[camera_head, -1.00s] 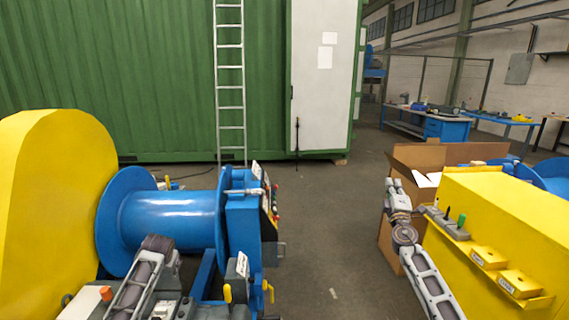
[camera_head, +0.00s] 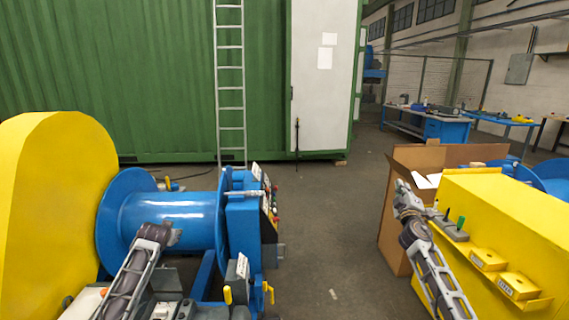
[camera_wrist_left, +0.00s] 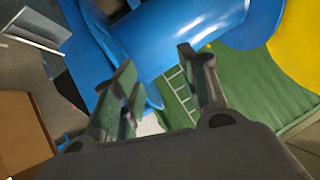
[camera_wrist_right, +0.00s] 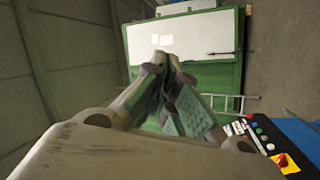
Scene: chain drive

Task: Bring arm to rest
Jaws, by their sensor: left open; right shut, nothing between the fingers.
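My left arm (camera_head: 138,270) rises in front of the blue drum (camera_head: 175,210) in the head view. Its gripper (camera_head: 174,235) overlaps the drum's lower part in the picture. In the left wrist view the left gripper (camera_wrist_left: 157,68) has its two fingers wide apart, with nothing between them. My right arm (camera_head: 432,262) is in front of the yellow cabinet's left end in the head view, with its gripper (camera_head: 400,190) beside the cardboard box. In the right wrist view the right gripper (camera_wrist_right: 167,62) has its fingers together and holds nothing.
A yellow cabinet (camera_head: 510,215) with small labelled bins stands at right. An open cardboard box (camera_head: 395,245) stands behind my right arm. A large yellow housing (camera_head: 50,205) is at left. A ladder (camera_head: 230,100) leans on the green container (camera_head: 100,80). The middle floor is clear.

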